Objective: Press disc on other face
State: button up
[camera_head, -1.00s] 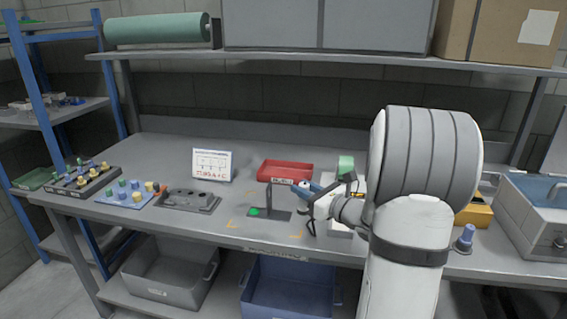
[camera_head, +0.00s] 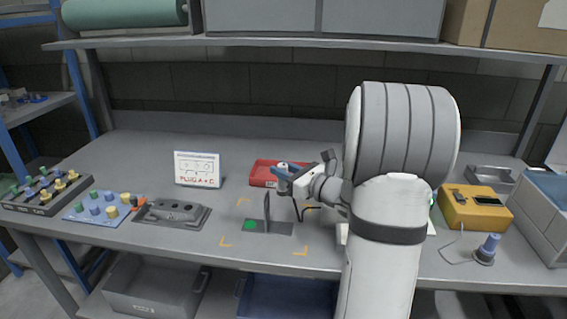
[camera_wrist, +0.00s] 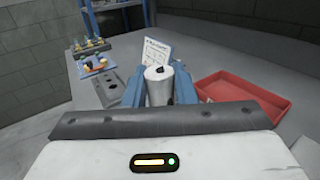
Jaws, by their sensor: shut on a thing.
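My gripper (camera_head: 283,173) has blue fingers and is shut on a small white cylindrical piece with a dark spot on its end. In the wrist view the white piece (camera_wrist: 158,86) stands between the two blue fingers. A dark stand with a thin upright plate (camera_head: 267,210) is on the bench. A green disc (camera_head: 250,225) shows at the left of the plate, low near its flat base (camera_head: 281,228). My gripper is above and behind the stand, apart from it in the picture. The plate's right face is seen only edge-on.
A red tray (camera_head: 262,174) lies behind the gripper. A white sign (camera_head: 197,169), grey fixture (camera_head: 172,213) and blue board with knobs (camera_head: 98,208) stand left. A yellow device (camera_head: 476,208) and blue-topped knob (camera_head: 488,248) are right. Yellow corner marks surround the stand.

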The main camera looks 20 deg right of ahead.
jog(key=shift+s+f+b, duration=0.35)
jog(key=shift+s, duration=0.05)
jog(key=shift+w+d+f+b, duration=0.1)
jog(key=shift+f+b, duration=0.2)
jog(key=shift+f, duration=0.2)
jog(key=shift+w+d+f+b, duration=0.1)
jog(key=shift+f+b, duration=0.2)
jog(key=shift+f, duration=0.2)
jog(key=shift+s+f+b, duration=0.15)
jog(key=shift+f+b, duration=3.15)
jog(key=shift+f, duration=1.5)
jog(key=shift+s, duration=0.1)
jog(key=shift+f+b, duration=0.25)
jog(key=shift+b, duration=0.05)
jog(key=shift+r+p, duration=2.45)
jog(key=shift+r, duration=1.1)
